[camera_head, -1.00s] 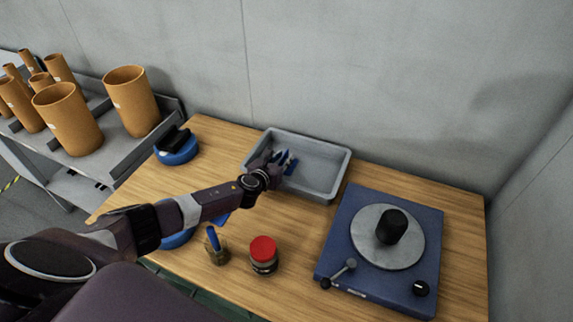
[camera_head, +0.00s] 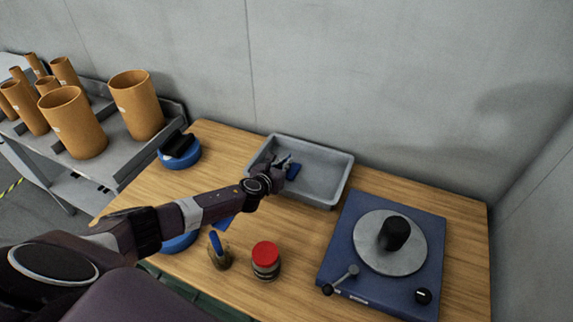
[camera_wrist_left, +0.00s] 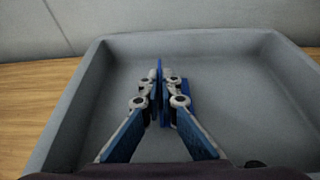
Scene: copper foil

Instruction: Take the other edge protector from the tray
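The grey tray (camera_head: 335,165) stands at the back middle of the table. A blue edge protector (camera_head: 293,171) is in it, towards the left half. My left gripper (camera_head: 284,161) reaches into the tray from the left, beside and over the protector. In the left wrist view the two fingers (camera_wrist_left: 159,84) are drawn together with a thin upright blue part between them. The flat blue part of the edge protector (camera_wrist_left: 188,103) shows just right of the fingers, low over or on the tray floor. The fingers partly hide the protector. My right gripper is not in view.
A blue base with a round grey plate (camera_head: 365,245) and a black knob stands right of the tray. A red-lidded jar (camera_head: 265,256) and a brush pot (camera_head: 219,253) stand in front. A blue roll (camera_head: 182,158) is at left. Orange tubes (camera_head: 138,105) stand on a side shelf.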

